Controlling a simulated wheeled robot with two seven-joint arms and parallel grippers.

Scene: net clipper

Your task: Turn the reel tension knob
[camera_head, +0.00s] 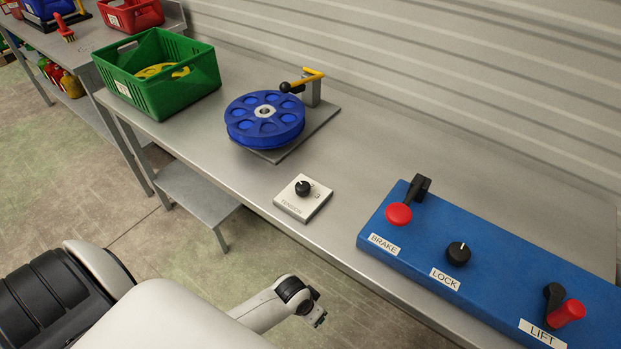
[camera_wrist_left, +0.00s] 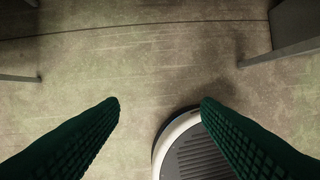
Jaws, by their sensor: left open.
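The tension knob (camera_head: 302,188) is a small black round knob with a white mark on its top. It sits on a light square plate (camera_head: 291,208) labelled TENSION, near the front edge of the steel bench. In the left wrist view, my left gripper (camera_wrist_left: 160,103) shows two dark green ribbed fingers, spread apart with nothing between them, over the floor. In the head view, one of my arms shows at the bottom, below the bench edge and apart from the knob; its fingers cannot be made out. My right gripper cannot be identified.
A blue reel (camera_head: 265,119) with a yellow-handled lever (camera_head: 304,79) stands behind the knob. A green crate (camera_head: 160,76) is at the left. A blue panel (camera_head: 480,262) with BRAKE, LOCK and LIFT controls is at the right. Bare bench (camera_head: 345,160) surrounds the plate.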

